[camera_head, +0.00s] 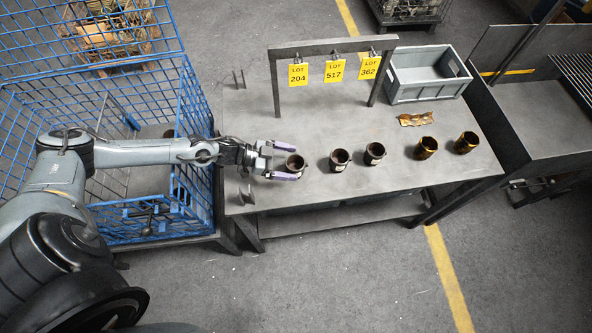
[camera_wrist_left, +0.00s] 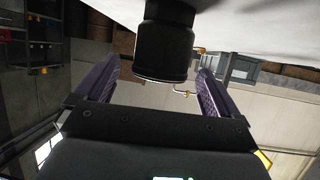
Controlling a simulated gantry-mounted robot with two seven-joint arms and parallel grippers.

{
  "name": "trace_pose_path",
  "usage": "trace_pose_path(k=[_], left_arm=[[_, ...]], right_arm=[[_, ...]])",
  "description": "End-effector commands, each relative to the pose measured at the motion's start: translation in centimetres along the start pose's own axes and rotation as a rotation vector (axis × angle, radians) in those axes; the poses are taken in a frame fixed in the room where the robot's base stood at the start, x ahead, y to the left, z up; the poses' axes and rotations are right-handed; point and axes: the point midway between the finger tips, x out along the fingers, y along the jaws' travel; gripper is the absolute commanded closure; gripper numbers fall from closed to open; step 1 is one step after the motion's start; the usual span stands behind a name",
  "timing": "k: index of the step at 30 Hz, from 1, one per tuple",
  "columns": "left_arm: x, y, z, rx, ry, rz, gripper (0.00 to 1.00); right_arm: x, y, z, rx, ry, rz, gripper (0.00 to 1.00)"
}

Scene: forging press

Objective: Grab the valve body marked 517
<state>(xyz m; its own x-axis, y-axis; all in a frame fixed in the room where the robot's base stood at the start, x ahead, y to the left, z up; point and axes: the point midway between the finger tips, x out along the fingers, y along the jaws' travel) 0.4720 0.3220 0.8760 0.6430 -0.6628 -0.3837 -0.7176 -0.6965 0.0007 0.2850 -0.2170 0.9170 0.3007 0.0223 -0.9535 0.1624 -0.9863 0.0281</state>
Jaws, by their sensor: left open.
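My left gripper (camera_head: 285,162) is open at the left part of the table. Its two purple fingers lie on either side of the leftmost dark valve body (camera_head: 297,164). In the left wrist view a dark cylindrical body (camera_wrist_left: 163,45) shows between the spread fingers, with a gap on each side. A second dark valve body (camera_head: 340,160) and a third (camera_head: 375,153) stand upright to the right. Their labels are too small to read. Yellow lot tags hang from a frame: 204 (camera_head: 298,75), 517 (camera_head: 334,71) and 362 (camera_head: 369,68). My right gripper is out of view.
A grey crate (camera_head: 428,86) and a flat copper-coloured piece (camera_head: 416,119) lie behind. The metal tag frame (camera_head: 276,88) rises behind the row. A blue wire cage (camera_head: 195,155) stands left.

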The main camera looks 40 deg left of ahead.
Motion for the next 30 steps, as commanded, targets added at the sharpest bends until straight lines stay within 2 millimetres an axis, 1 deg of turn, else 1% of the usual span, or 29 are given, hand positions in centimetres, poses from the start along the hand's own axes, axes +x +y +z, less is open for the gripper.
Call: trace_pose_path(k=[6,10,15,22,23,30], left_arm=[[2.5,0.0,-0.1,0.0,0.004,0.0,0.04],[3.7,0.0,-0.1,0.0,0.003,0.0,0.04],[4.4,0.0,-0.1,0.001,0.001,0.0,0.04],[4.5,0.0,-0.1,0.001,0.001,0.0,0.04],[4.5,0.0,-0.1,0.001,0.001,0.0,0.06],[4.4,0.0,-0.1,0.001,0.001,0.0,0.42]], right_arm=[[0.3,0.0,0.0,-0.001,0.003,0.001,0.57],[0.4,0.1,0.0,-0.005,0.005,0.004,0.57],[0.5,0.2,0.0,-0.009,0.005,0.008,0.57],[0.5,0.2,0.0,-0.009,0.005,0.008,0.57],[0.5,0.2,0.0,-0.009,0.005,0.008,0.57],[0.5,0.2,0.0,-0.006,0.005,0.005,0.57]])
